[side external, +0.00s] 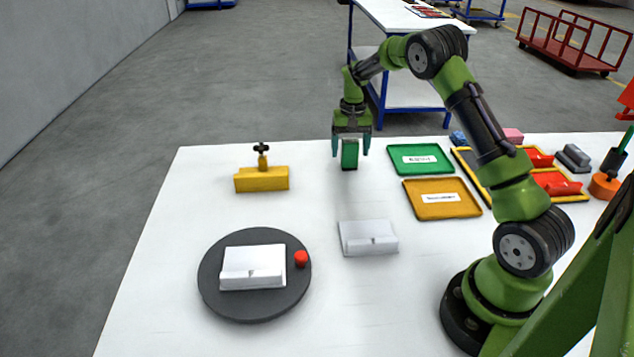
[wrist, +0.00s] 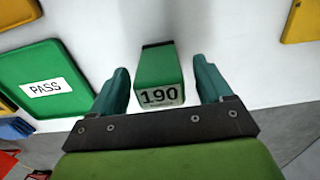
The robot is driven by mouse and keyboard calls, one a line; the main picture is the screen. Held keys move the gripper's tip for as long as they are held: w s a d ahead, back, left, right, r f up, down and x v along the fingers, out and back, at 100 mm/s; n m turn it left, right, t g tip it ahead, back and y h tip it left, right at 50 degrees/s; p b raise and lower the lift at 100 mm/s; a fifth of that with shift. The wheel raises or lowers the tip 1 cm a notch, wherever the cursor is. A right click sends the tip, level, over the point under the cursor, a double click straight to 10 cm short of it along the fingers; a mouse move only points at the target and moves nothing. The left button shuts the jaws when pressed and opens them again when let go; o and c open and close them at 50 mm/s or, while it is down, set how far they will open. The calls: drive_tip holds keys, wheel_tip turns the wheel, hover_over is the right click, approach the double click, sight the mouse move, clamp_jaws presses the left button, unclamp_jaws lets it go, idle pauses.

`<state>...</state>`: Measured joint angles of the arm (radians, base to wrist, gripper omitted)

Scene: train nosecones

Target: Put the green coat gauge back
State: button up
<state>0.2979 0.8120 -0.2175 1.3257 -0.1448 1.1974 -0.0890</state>
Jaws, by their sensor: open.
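The green coat gauge (side external: 349,154) is a small upright green block near the back middle of the white table. In the wrist view the gauge (wrist: 158,70) shows a white label reading 190 on its near face. My gripper (side external: 350,147) is open and low over the gauge, pointing down. In the wrist view the teal fingers of my gripper (wrist: 160,85) stand on either side of the gauge, with a gap showing on both sides. The gauge's contact with the table is hard to make out.
A green PASS tray (side external: 421,160) and an orange tray (side external: 441,199) lie right of the gauge. A yellow fixture (side external: 262,179) stands left. White blocks sit on the dark turntable (side external: 255,308) and on the table (side external: 368,238). Red parts (side external: 556,182) lie in a yellow-edged tray far right.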

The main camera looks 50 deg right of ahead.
wheel_tip(320, 180, up, 10)
drive_tip(key=shift+a+r, duration=0.1)
drive_tip(key=s+a+r+n+t+y, duration=0.1)
drive_tip(key=s+a+r+t, duration=0.1)
drive_tip(key=s+a+r, duration=0.5)
drive_tip(key=s+a+r+n+t, duration=0.1)
drive_tip(key=s+a+r+t, duration=0.15)
drive_tip(key=a+r, duration=0.4)
drive_tip(key=s+a+f+n+t+y, duration=0.1)
drive_tip(key=s+a+f+n+t, duration=0.1)
drive_tip(key=s+a, duration=0.9)
drive_tip(key=s+f+n, duration=0.1)
drive_tip(key=s, duration=0.2)
drive_tip(key=shift+s+a+f+t, duration=0.15)
drive_tip(key=shift+a+f+t, duration=0.1)
drive_tip(key=shift+t, duration=0.1)
